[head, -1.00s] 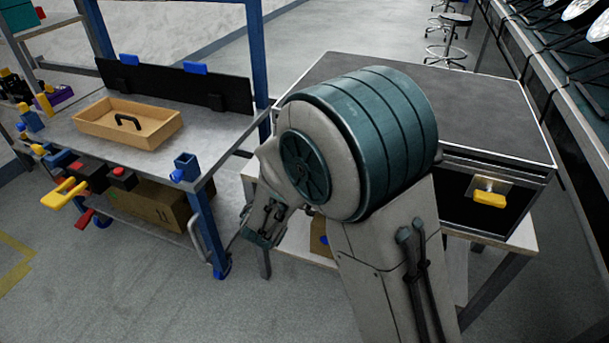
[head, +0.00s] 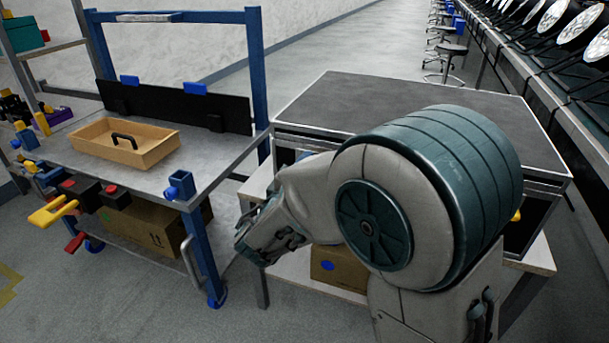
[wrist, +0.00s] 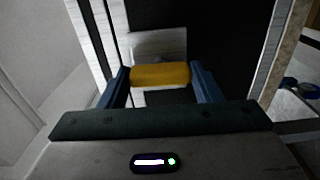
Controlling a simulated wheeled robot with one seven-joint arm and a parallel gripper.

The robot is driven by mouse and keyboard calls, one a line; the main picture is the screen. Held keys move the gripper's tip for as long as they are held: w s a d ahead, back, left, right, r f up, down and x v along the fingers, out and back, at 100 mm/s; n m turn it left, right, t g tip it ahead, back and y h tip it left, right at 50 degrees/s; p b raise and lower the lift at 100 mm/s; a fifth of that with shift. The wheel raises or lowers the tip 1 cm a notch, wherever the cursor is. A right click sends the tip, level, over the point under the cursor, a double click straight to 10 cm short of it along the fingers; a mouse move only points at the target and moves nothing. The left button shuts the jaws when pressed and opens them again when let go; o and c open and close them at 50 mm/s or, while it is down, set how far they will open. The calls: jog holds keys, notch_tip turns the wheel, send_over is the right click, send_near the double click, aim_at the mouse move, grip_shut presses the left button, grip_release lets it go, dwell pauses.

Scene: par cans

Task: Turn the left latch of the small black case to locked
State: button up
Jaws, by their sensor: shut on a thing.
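The small black case (head: 420,100) with silver edges stands on a low stand. Its front face (wrist: 220,40) fills much of the wrist view. There, a yellow latch handle (wrist: 160,76) sits in front of a silver plate (wrist: 155,46) on that face. My gripper (wrist: 160,72) is shut on the yellow handle, with one blue finger against each end of it. In the head view my arm hides this latch and my fingers. A small bit of another yellow latch (head: 517,215) shows at the right, past my arm.
A workbench (head: 75,185) with a wooden tray (head: 125,160) stands at the left. A cardboard box (head: 340,270) sits on the stand's lower shelf. Stools (head: 445,50) stand behind, and a long row of lamps (head: 555,15) runs at the right.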

jog(key=o, duration=1)
jog(key=p+v, duration=0.2)
jog(key=v, duration=1.2)
